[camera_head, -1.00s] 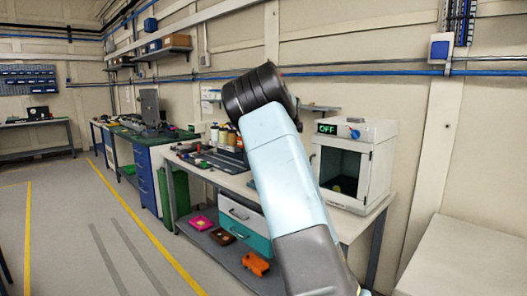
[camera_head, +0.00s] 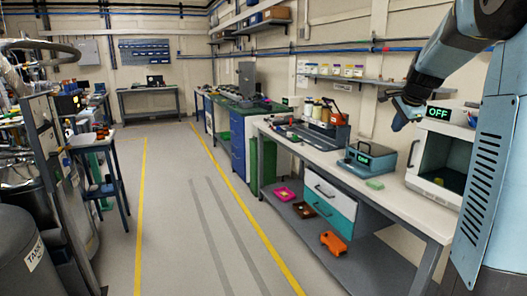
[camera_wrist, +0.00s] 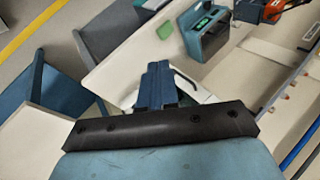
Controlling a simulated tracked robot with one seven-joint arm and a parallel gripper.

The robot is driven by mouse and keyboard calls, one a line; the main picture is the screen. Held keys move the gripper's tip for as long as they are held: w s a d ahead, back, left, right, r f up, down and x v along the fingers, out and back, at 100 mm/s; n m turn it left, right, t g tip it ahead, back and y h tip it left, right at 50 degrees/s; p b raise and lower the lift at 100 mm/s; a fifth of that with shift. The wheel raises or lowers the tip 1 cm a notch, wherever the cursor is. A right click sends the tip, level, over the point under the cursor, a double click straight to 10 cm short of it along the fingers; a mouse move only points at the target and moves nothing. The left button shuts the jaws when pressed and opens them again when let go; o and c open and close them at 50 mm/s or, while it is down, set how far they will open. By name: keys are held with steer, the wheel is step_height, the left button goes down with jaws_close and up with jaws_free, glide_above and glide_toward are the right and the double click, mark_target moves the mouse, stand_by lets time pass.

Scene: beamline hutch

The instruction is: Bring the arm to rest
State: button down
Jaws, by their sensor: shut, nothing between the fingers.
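My arm (camera_head: 462,45) reaches in from the right edge of the head view, its upper part bent to the left and down. My gripper (camera_head: 400,122) hangs at its end, above the workbench and just left of the white box with the OFF display. In the wrist view, the dark blue fingers (camera_wrist: 156,84) are together, with nothing held between them. The bench top (camera_wrist: 125,55) lies beyond them. Whether the fingers clear the bench by much I cannot tell.
The white box (camera_head: 445,150) stands open-fronted on the workbench (camera_head: 325,160). A blue-grey device (camera_head: 367,160) and a green pad (camera_head: 375,184) lie left of it. A shelf (camera_head: 350,80) with jars runs along the wall. The floor aisle (camera_head: 190,220) is clear. Equipment racks line the left.

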steer(key=s+a+f+n, duration=0.2)
steer(key=s+a+n, duration=0.3)
steer(key=s, duration=0.7)
steer(key=s+a+f+n+g, duration=0.1)
steer(key=s+a+n, duration=0.5)
steer(key=s, duration=0.5)
steer(key=s+a+f+n, duration=0.2)
steer(key=s+a+n, duration=0.3)
steer(key=s, duration=0.7)
steer(key=a, duration=0.2)
steer(key=shift+s+a+f+n+y, duration=0.3)
steer(key=shift+f+n+y, duration=0.05)
steer(key=shift+n+y, duration=0.05)
